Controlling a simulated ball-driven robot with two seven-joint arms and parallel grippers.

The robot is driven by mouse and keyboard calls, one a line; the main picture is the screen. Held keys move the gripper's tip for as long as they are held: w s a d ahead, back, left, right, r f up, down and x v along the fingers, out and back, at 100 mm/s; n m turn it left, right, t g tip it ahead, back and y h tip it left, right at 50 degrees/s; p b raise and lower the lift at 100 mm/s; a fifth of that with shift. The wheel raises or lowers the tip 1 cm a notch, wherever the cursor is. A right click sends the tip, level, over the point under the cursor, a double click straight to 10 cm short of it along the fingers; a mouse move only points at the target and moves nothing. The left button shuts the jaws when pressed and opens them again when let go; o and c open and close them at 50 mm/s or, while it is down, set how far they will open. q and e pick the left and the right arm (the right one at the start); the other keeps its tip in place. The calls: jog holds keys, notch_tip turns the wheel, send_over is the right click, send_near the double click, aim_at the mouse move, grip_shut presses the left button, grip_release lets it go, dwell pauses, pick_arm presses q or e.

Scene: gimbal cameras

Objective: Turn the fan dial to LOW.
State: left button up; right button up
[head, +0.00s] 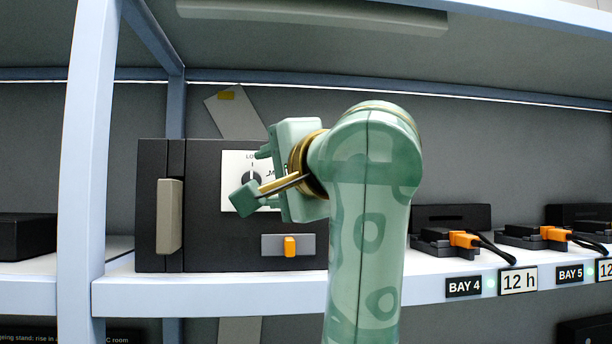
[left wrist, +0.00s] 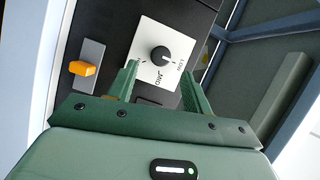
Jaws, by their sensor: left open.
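The fan dial (head: 244,178) is a dark round knob on a white label plate (head: 231,195), set in a black unit on the shelf. The gripper hides part of it in the head view. In the left wrist view the dial (left wrist: 161,56) shows whole, with printed labels around the plate (left wrist: 148,38); which label it points to is too small to tell. My left gripper (head: 254,174) is open and empty in front of the plate. In the wrist view its green fingertips (left wrist: 160,68) stand either side of the dial's near side, with no clear contact. My right gripper is not in view.
An orange switch (head: 290,246) on a grey plate sits below the dial. A beige handle (head: 169,216) stands out at the unit's left. A shelf post (head: 86,150) is further left. Black devices with orange plugs (head: 464,239) stand at right, above the BAY 4 label (head: 463,287).

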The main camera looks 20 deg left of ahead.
pick_arm(q)
jog(key=p+v, duration=0.1)
jog(key=v, duration=1)
jog(key=shift+d, duration=0.3)
jog(key=shift+s+f, duration=0.1)
jog(key=shift+s, duration=0.05)
